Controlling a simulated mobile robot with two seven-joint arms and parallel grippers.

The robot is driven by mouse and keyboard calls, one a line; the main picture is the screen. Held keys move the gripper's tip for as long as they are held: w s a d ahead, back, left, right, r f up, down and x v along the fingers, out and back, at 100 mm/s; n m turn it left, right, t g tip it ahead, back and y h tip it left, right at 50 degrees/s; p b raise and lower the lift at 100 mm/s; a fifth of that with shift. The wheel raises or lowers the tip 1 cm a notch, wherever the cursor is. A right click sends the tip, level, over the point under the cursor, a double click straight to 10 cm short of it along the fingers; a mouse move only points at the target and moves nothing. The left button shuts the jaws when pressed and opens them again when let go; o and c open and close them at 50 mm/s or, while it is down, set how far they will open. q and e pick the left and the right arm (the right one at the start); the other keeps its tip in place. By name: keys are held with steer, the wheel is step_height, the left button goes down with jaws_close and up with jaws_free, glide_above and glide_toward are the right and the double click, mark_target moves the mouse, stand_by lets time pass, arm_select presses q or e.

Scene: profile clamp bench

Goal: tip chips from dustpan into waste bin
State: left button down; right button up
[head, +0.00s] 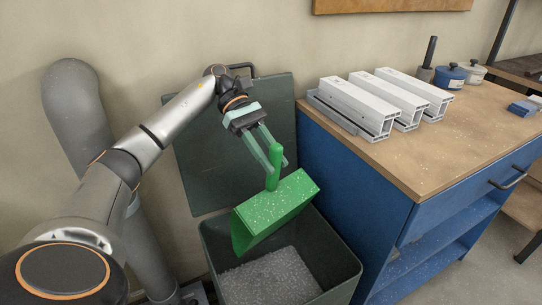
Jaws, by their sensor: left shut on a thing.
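A green dustpan (279,207) hangs tilted over the waste bin, its open side facing down and to the left. Light chips speckle its upper face. My left gripper (275,165) is shut on the dustpan's upright green handle. The dark waste bin (342,268) stands open below, with its lid (198,160) raised behind it. Grey chips (268,278) cover the bottom of the bin. The inside of the dustpan is mostly hidden from this view. My right gripper is not in view.
A blue workbench (345,205) with a wooden top stands right of the bin, close to it. Grey aluminium profiles (365,100) lie on it, with blue and white pots (450,77) farther back. A wall is behind the bin lid.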

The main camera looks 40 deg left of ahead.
arm_select(q)
step_height(320, 180, up, 8)
steer(key=y+p, duration=0.3)
steer(key=p, duration=0.1)
steer(key=t+y+p, duration=0.1)
steer(key=y+p, duration=0.6)
steer(key=y, duration=0.1)
steer(key=shift+f+t+p, duration=0.25)
steer(key=shift+t+p, duration=0.15)
steer(key=shift+r+y+p, duration=0.2)
steer(key=shift+y+p, duration=0.15)
steer(key=shift+y, duration=0.75)
steer(key=shift+f, duration=0.1)
steer(key=shift+a, duration=0.1)
